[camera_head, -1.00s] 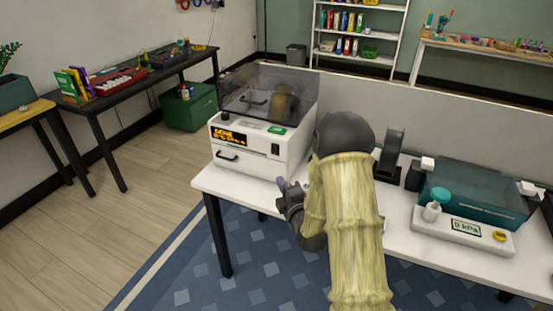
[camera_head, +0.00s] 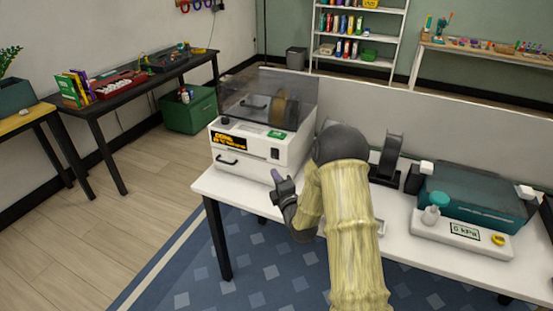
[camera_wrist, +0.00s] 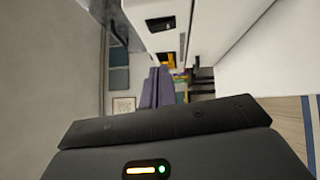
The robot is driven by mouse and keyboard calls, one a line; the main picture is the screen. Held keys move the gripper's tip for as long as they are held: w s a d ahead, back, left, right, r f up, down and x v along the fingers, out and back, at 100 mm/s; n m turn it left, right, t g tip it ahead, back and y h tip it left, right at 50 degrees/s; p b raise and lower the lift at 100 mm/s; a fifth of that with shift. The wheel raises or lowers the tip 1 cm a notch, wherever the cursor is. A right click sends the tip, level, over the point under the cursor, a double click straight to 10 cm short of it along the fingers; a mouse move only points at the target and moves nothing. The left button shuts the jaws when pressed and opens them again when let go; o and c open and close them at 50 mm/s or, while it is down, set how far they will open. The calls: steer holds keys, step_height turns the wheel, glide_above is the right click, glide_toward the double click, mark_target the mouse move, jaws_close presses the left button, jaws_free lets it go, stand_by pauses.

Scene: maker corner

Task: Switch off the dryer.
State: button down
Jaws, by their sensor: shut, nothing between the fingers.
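The dryer (camera_head: 245,150) is a white box with a smoked see-through lid (camera_head: 265,100), standing at the left end of the white table.
To the right on the white table (camera_head: 385,225) are a black stand (camera_head: 390,160) and a teal-lidded machine (camera_head: 475,195) with a pressure readout. A low grey partition runs behind. A dark bench (camera_head: 140,85) and green box (camera_head: 190,108) stand left. The floor in front is clear.

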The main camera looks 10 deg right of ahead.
mark_target(273, 153)
steer(key=shift+w+d+r+p, duration=0.15)
steer(key=shift+w+d+p, duration=0.1)
steer(key=shift+w, duration=1)
steer(key=shift+w+d+r+p, duration=0.1)
steer(key=shift+w+d+p, duration=0.2)
steer(key=shift+w, duration=1)
steer(key=shift+w+d+r+p, duration=0.15)
steer(key=shift+w+d+p, duration=0.1)
steer(key=shift+w, duration=1)
steer(key=shift+w+a, duration=0.1)
steer(key=shift+w, duration=0.05)
steer(key=shift+d, duration=0.35)
steer(key=shift+a+r, duration=0.1)
